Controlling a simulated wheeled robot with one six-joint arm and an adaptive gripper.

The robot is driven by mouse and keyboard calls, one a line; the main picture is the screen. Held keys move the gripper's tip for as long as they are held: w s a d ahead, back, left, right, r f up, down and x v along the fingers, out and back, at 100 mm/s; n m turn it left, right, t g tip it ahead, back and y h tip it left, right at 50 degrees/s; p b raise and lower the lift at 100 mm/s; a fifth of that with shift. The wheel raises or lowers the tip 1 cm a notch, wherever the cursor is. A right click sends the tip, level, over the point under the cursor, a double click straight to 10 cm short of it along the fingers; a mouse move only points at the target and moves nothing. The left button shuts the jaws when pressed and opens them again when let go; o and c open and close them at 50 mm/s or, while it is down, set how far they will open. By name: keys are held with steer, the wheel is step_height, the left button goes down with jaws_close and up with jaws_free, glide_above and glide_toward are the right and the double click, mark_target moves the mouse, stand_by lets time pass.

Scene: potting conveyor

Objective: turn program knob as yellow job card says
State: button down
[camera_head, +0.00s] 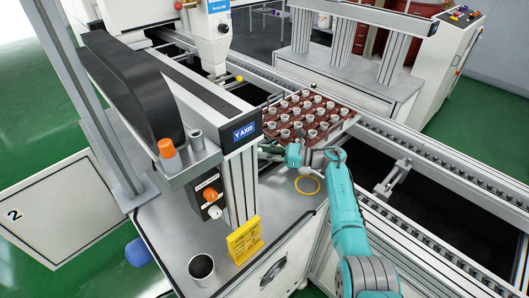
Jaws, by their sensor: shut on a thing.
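A yellow job card (245,240) stands on the grey worktop at the foot of the metal post; its print is too small to read. I cannot tell which is the program knob. My gripper (265,151) points left, close to the right side of the post, apart from these two knobs. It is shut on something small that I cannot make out.
A brown tray (349,121) of white pots sits on the conveyor just behind my gripper. A yellow ring (307,185) lies on the worktop (278,210). A dark-mouthed cup (202,267) stands at its front. An orange-capped item (168,149) is on the ledge above the control box.

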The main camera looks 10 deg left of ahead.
stand_by(0.4)
steer(key=c, duration=1)
jaws_free()
steer(key=shift+o, duration=0.2)
steer(key=d, duration=1.2)
steer(key=shift+s, duration=0.1)
